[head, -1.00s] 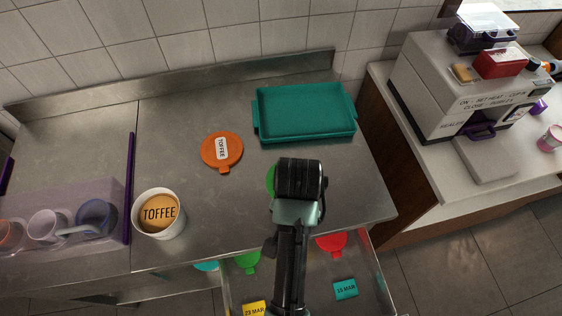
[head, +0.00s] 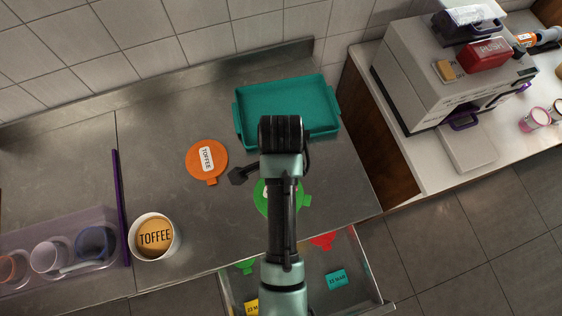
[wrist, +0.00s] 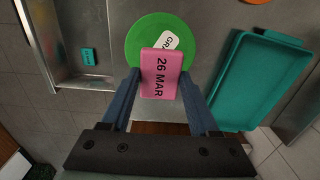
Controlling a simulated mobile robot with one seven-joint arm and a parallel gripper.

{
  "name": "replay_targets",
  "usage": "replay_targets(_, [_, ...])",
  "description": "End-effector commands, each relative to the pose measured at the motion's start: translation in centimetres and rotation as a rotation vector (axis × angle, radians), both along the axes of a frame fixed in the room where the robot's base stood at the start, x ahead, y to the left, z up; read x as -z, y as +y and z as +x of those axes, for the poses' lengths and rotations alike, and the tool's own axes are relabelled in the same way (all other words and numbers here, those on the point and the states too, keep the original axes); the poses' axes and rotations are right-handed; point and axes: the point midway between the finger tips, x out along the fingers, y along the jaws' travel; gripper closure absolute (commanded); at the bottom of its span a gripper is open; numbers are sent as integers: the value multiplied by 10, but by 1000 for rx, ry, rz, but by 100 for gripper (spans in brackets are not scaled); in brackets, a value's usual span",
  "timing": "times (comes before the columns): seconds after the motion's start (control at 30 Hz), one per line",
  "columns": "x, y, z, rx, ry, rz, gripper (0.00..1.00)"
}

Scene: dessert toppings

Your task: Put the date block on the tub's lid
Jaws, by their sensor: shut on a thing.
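The pink date block (wrist: 162,75), marked 26 MAR, is between the fingers of my gripper (wrist: 163,85), which is shut on it. In the wrist view, the block is in front of a green lid (wrist: 140,42) with a partly covered white label; I cannot tell its height. The green lid also shows under my arm in the head view (head: 262,204). An orange lid (head: 193,166), labelled TOFFEE, lies flat on the counter to the left. My arm hides the block in the head view.
A teal tray (head: 240,125) lies behind my arm. An open drawer (head: 368,283) at the front holds a teal block (head: 337,278), a yellow block (head: 252,307) and a red lid (head: 323,241). A clear bin with cups is at left; a sealer (head: 425,85) stands right.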

Motion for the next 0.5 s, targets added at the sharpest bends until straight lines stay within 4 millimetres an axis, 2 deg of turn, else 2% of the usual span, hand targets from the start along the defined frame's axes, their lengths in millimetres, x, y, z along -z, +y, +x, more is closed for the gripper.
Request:
replay_targets(0.1, [18, -1, -1, 1, 3, -1, 93])
replay_targets(0.27, [32, -1, 0, 0, 1, -1, 93])
replay_targets(0.5, [63, 0, 0, -1, 1, -1, 93])
